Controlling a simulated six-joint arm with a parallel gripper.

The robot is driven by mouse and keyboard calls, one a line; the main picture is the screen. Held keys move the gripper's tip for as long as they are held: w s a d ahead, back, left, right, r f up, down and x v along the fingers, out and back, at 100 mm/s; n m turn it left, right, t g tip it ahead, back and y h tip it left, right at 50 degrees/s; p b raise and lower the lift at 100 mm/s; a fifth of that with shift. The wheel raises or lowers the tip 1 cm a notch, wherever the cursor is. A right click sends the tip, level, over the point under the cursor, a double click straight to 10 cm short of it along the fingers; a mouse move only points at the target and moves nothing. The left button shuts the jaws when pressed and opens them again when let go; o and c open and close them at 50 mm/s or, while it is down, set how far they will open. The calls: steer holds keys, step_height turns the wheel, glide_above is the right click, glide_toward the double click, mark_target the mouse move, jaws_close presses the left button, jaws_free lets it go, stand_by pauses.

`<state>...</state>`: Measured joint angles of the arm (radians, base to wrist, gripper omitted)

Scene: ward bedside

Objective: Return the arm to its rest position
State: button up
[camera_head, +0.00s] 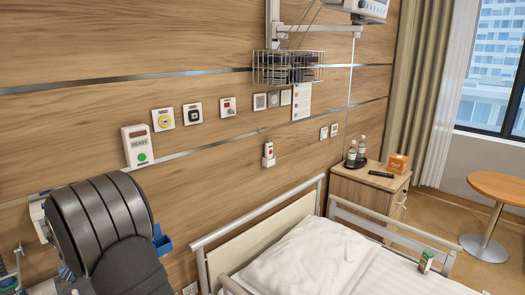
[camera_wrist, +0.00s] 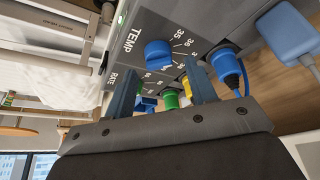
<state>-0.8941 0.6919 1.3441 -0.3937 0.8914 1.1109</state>
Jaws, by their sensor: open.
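My arm (camera_head: 103,222) fills the lower left of the head view as a dark ribbed shape; my gripper cannot be made out there. In the wrist view my gripper (camera_wrist: 161,72) is open, its two blue-grey fingers apart with nothing held between them. Beyond the fingers is a grey device panel (camera_wrist: 143,28) marked TEMP and RATE. A blue TEMP knob (camera_wrist: 158,53) shows between and beyond the fingertips. Lower blue and green parts are partly hidden by the fingers. I cannot tell whether a finger touches the panel.
A blue plug (camera_wrist: 226,64) with a cable sits right of the fingers. In the head view the bed (camera_head: 315,255) and bedside cabinet (camera_head: 372,190) stand right of my arm, with the wall behind.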

steer(key=v, duration=1.5)
steer(key=x, duration=1.6)
steer(key=shift+w+f, duration=0.15)
steer(key=shift+f, duration=0.25)
steer(key=shift+d+r+n+y, duration=0.1)
steer(key=shift+r+n+y, duration=0.15)
steer(key=shift+n, duration=0.45)
steer(key=shift+f+n+y, duration=0.1)
steer(key=shift+n+y, duration=0.75)
steer(key=shift+n, duration=1.35)
steer(key=v, duration=1.4)
steer(key=shift+w+r+g, duration=0.15)
steer(key=shift+r+g, duration=0.15)
steer(key=shift+d, duration=0.1)
